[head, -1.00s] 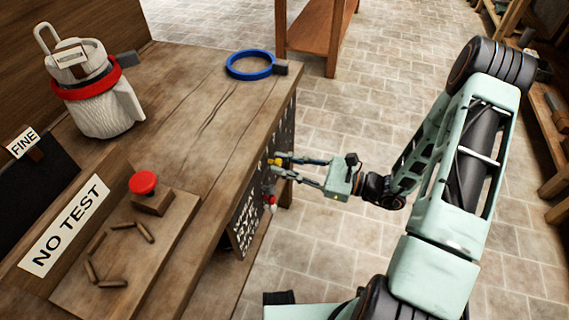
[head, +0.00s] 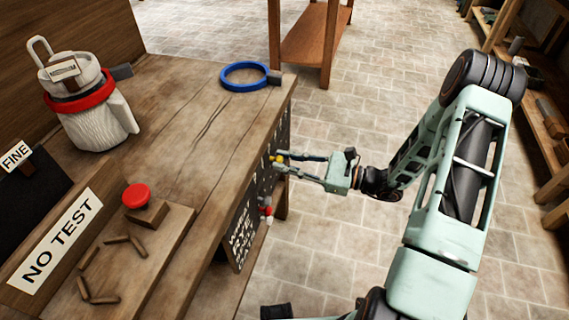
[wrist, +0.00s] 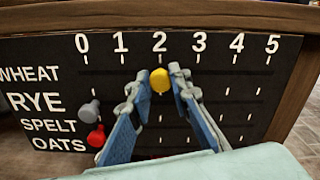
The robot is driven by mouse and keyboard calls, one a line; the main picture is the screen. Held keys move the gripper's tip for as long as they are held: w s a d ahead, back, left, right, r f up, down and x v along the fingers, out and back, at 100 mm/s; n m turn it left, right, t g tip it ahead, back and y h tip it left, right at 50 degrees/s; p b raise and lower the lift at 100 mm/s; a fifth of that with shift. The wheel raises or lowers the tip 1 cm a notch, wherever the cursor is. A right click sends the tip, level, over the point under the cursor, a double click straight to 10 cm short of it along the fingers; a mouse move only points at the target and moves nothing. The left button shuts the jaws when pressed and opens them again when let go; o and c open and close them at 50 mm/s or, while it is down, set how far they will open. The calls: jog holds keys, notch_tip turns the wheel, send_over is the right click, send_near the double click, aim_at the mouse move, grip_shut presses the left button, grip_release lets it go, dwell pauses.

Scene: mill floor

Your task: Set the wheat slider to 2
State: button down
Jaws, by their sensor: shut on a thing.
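The slider board (wrist: 60,57) is black, with columns 0 to 5 and rows WHEAT, RYE, SPELT and OATS. The yellow knob (wrist: 159,80) appears to be the wheat slider and stands below the 2. My gripper (wrist: 160,82) is shut on it, one finger on each side. In the head view, the yellow knob (head: 277,159) shows at the tips of my gripper (head: 281,162), on the table's front side.
A grey knob (wrist: 90,110) and a red knob (wrist: 96,136) sit far left, near 0. The tabletop holds a blue ring (head: 245,86), a white sack (head: 92,125) with a red band, and a red button (head: 136,196). Open floor lies right of the table.

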jog(key=c, duration=1.8)
grip_release()
jog(key=shift+o, duration=0.2)
jog(key=shift+d, duration=0.1)
jog(key=v, duration=1.2)
